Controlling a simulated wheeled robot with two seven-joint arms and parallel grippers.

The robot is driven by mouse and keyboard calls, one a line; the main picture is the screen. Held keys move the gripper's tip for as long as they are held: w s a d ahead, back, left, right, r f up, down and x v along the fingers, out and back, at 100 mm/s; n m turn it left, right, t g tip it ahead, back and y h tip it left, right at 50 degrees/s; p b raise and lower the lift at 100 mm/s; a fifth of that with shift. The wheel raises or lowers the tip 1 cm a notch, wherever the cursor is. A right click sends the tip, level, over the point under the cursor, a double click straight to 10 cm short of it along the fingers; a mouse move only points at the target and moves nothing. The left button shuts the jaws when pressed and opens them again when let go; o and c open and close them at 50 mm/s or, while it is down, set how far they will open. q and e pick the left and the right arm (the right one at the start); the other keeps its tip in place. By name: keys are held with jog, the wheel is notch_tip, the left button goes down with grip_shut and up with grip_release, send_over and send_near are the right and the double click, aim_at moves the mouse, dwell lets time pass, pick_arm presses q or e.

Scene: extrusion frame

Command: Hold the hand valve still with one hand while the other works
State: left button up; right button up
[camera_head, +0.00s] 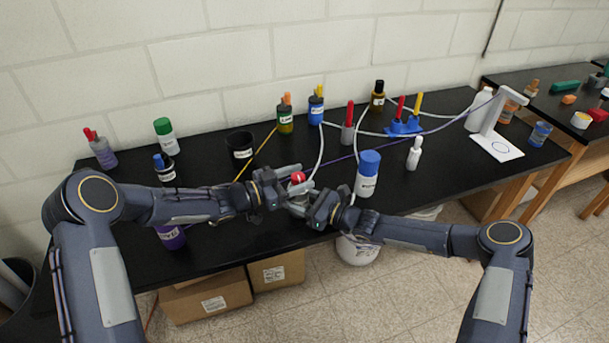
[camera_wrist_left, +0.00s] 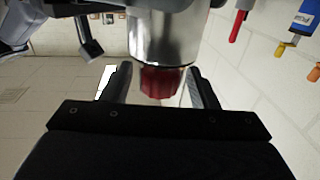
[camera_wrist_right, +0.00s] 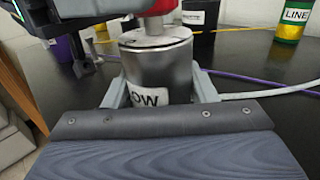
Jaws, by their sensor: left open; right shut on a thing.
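The hand valve is a shiny metal cylinder (camera_wrist_right: 157,68) with a red knob (camera_head: 298,177) on top. Its white label is partly visible and reads "OW". It stands upright near the black bench's front edge. My right gripper (camera_wrist_right: 160,92) is shut on the metal body, one finger on each side. My left gripper (camera_head: 293,179) is open around the red knob, which also shows between its fingers in the left wrist view (camera_wrist_left: 162,84). Gaps show beside the knob there. In the head view the grippers hide most of the valve body.
A blue-capped white bottle (camera_head: 367,175) stands just right of my right gripper. A black cup (camera_head: 241,148) stands behind my left gripper. White tubes and a purple line (camera_head: 447,127) run across the bench (camera_head: 215,258). Several bottles stand along the back.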

pick_arm(q)
jog(key=v, duration=0.9)
jog(key=shift+s+a, duration=0.2)
jog(key=shift+a, duration=0.15)
pick_arm(e)
jog(key=o, duration=1.1)
jog(key=shift+o, duration=0.2)
